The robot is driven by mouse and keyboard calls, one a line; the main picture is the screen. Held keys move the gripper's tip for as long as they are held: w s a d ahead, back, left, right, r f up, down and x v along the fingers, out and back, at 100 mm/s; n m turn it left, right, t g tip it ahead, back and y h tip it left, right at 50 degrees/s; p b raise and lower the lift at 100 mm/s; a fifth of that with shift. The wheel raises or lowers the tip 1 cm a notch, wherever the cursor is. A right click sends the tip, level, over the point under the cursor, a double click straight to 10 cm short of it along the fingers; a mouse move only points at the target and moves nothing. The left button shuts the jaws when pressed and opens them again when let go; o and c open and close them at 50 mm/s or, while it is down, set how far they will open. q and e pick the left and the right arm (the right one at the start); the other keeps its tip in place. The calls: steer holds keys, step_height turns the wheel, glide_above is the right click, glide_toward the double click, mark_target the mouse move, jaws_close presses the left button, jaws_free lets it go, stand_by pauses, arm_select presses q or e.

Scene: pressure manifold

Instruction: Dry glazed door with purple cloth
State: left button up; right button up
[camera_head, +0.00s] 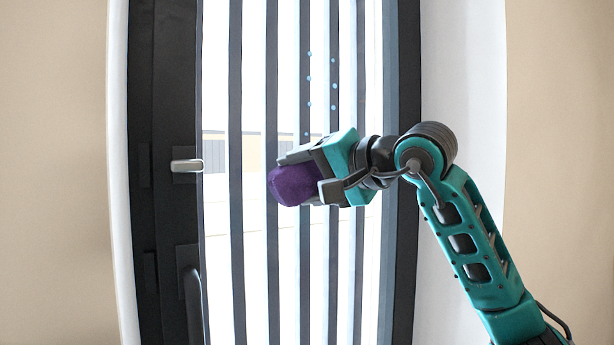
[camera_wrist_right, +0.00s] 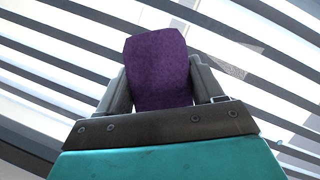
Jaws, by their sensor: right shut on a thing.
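My right gripper (camera_head: 302,175) is shut on the purple cloth (camera_head: 290,186), a bunched pad between its fingers. The cloth also shows in the right wrist view (camera_wrist_right: 158,70), held between both fingers. The glazed door (camera_head: 254,250) stands in front of me, with dark vertical bars over bright glass. The cloth is in front of the middle of the glass; I cannot tell whether it touches. Several small blue drops (camera_head: 309,79) show on the upper right part of the door, above my right gripper. My left gripper is not in view.
A metal latch or handle (camera_head: 187,166) sticks out at the door's left side, with a dark pull handle (camera_head: 193,300) below it. A dark frame (camera_head: 160,70) and beige walls (camera_head: 55,170) flank the door. The glass left of the cloth is clear.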

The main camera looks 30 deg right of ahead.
steer(key=shift+w, duration=0.25)
steer(key=shift+d, duration=0.1)
